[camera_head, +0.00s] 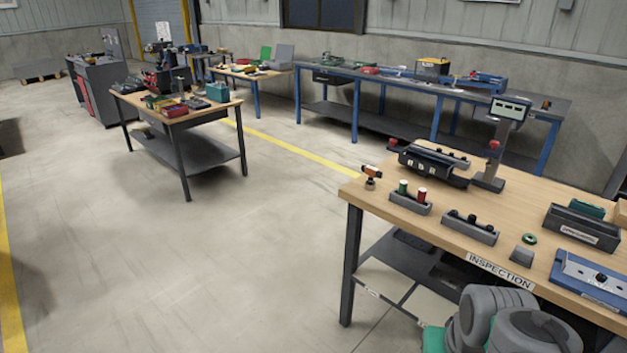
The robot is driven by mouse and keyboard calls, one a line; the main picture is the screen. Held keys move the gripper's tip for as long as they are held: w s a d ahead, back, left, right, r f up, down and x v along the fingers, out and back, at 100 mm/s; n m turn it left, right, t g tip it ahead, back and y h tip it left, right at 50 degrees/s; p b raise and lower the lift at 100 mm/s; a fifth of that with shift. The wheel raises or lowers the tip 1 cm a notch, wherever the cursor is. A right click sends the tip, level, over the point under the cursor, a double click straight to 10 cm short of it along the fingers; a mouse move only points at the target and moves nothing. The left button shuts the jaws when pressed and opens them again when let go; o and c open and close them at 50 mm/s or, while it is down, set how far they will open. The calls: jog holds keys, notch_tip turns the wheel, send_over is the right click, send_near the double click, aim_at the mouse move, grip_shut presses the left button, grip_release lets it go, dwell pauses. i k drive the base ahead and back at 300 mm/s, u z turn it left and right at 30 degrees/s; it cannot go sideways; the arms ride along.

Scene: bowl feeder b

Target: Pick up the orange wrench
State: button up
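I cannot clearly make out an orange wrench in the head view. A small orange and black item (371,172) sits at the near left corner of the inspection table (455,240), on top of a small brown round piece. It is too small to tell whether it is a wrench. Grey rounded links of my arm show at the bottom right, beside the table's front edge. My gripper is not in view.
The table also holds a block with green and red cylinders (410,201), a dark fixture (433,163), a display stand (500,135) and a grey tray (581,228). Another cluttered table (215,112) and a long bench (400,82) stand behind. Open floor lies left.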

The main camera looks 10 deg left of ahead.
aim_at(372, 171)
jog(key=u, duration=0.75)
jog(key=i, duration=0.75)
jog(key=u, duration=0.6)
jog(key=i, duration=0.95)
jog(key=z, duration=0.05)
